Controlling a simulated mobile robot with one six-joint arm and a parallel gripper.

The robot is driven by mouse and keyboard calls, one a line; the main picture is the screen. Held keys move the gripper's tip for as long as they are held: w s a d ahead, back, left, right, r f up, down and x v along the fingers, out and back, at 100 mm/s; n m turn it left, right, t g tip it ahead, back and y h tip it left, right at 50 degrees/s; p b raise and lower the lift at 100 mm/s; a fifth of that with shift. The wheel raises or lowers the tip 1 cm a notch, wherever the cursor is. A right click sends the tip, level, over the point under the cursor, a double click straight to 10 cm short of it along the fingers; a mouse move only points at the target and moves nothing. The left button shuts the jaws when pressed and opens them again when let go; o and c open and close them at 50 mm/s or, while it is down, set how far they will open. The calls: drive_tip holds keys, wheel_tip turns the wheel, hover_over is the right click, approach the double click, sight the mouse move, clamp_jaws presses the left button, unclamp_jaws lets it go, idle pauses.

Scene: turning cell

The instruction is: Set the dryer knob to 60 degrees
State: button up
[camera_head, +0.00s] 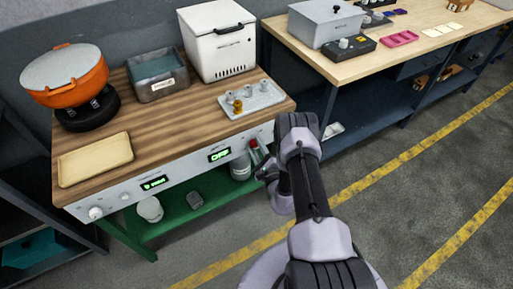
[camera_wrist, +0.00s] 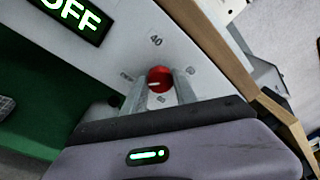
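The red knob (camera_wrist: 160,77) sits on the white front panel (camera_wrist: 125,45), with its white pointer mark towards the lower left in the wrist view. Small labels surround it; "40" (camera_wrist: 155,40) is readable, the others are too small to read surely. A green display (camera_wrist: 78,14) beside it reads OFF; it also shows in the head view (camera_head: 219,154). My gripper (camera_wrist: 161,82) is at the panel, one finger on each side of the knob. The fingers look slightly apart from it, though contact is hard to judge. In the head view my gripper (camera_head: 266,173) is partly hidden by my arm.
A second knob (camera_head: 95,213) and another green display (camera_head: 154,183) are on the panel's left. The wooden worktop (camera_head: 190,100) above holds an orange pot (camera_head: 68,85), a white box (camera_head: 218,45) and trays. A green shelf (camera_head: 185,225) lies below. The floor at right is clear.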

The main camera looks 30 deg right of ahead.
clamp_jaws()
